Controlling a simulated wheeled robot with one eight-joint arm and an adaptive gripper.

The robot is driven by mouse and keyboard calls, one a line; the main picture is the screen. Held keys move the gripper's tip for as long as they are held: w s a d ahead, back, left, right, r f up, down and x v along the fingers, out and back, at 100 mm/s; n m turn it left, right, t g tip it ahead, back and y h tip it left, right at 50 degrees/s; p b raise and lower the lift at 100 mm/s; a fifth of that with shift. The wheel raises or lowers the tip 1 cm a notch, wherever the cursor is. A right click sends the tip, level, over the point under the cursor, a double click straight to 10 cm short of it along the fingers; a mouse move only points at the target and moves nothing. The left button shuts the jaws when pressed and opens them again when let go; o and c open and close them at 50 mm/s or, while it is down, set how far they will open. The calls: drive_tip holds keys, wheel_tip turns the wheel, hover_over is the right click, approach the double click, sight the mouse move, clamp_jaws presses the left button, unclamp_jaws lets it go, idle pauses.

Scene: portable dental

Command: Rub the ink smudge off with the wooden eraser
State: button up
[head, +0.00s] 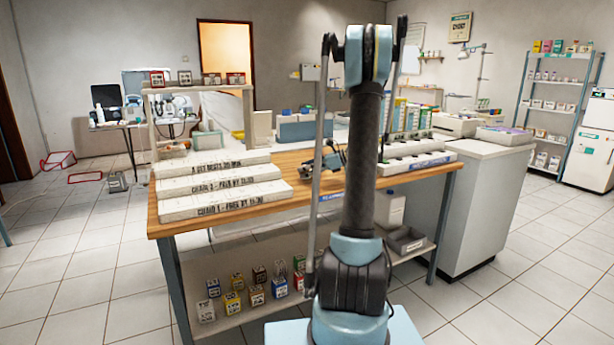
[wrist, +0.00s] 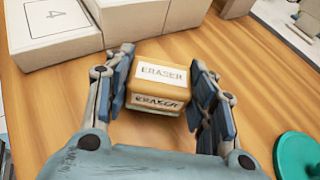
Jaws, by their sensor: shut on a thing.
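The wooden eraser (wrist: 160,85) is a small yellow-brown block with "ERASER" labels on its top and front. In the wrist view it sits between the two fingers of my gripper (wrist: 163,92), which is shut on it. The eraser is over the wooden tabletop; I cannot tell whether it touches the wood. In the head view my gripper (head: 325,162) is over the table (head: 330,186), partly hidden behind my arm, and the eraser cannot be made out there. I do not see the ink smudge in either view.
Stepped white blocks (head: 225,190) with printed text stand on the table's left; pale blocks, one marked 4 (wrist: 60,25), lie just beyond the eraser. A green round object (wrist: 297,155) is at lower right. A white strip with sockets (head: 418,163) lies on the table's right.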

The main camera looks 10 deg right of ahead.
drive_tip(key=shift+r, duration=2.15)
drive_tip(key=shift+r, duration=1.5)
